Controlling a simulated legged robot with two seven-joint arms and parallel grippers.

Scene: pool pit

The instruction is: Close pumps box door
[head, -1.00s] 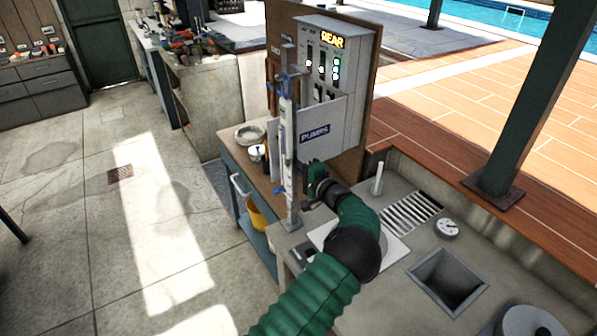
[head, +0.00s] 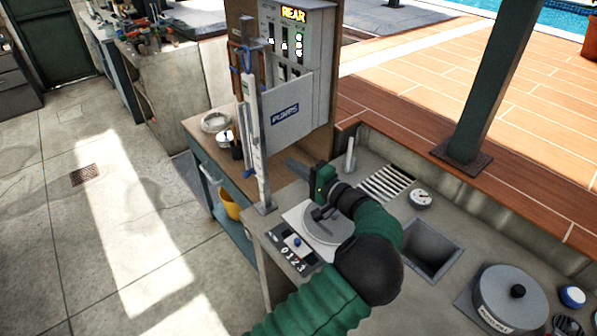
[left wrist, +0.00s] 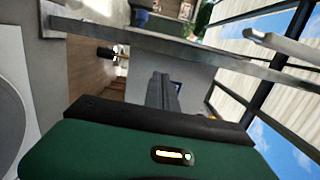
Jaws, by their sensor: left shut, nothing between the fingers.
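The pumps box (head: 318,70) is a grey cabinet on a wooden board, with a lit REAR sign and switches showing in its upper part. Its door (head: 300,125), a grey panel with a blue PUMPS label, stands open, out from the box front and below the switches. The door's hinge side cannot be told. My left gripper (head: 297,167), green with dark fingers, is shut and empty, below the door and apart from it. In the left wrist view, the shut fingers (left wrist: 163,92) point toward a grey panel with a blue patch, partly hidden behind them. My right gripper is not in view.
A tall upright post (head: 253,125) stands just left of the door. Below my arm is a counter with a round plate (head: 325,228), a number panel (head: 294,247), a white peg (head: 349,155), a grate and a square basin (head: 432,248). A dark pillar (head: 490,90) stands right.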

